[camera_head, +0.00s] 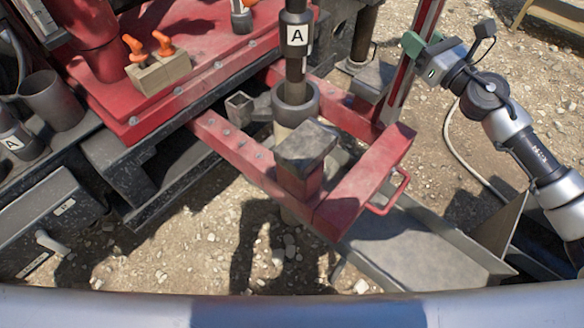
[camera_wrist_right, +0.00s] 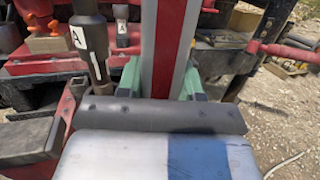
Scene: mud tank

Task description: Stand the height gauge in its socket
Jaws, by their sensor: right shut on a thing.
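The height gauge appears to be the long red post with a silver-grey strip (camera_head: 411,70). My right gripper (camera_head: 412,43), with green fingers, is shut on it. In the right wrist view the post (camera_wrist_right: 165,40) rises between the fingers of the gripper (camera_wrist_right: 163,82). In the head view the post runs down to the red frame beside the vertical pipe; its lower end meets or passes behind the frame's right beam, and I cannot tell whether it is seated. A small open square tube (camera_head: 239,107) on the frame, left of the pipe, may be a socket. My left gripper is not in view.
The dark pipe marked A (camera_head: 295,35) stands in a round collar (camera_head: 296,98) inside the red frame (camera_head: 360,190). A block with orange-handled pieces (camera_head: 160,73) sits on the red deck. A grey metal chute (camera_head: 430,250) lies below right. Gravel is open at the right.

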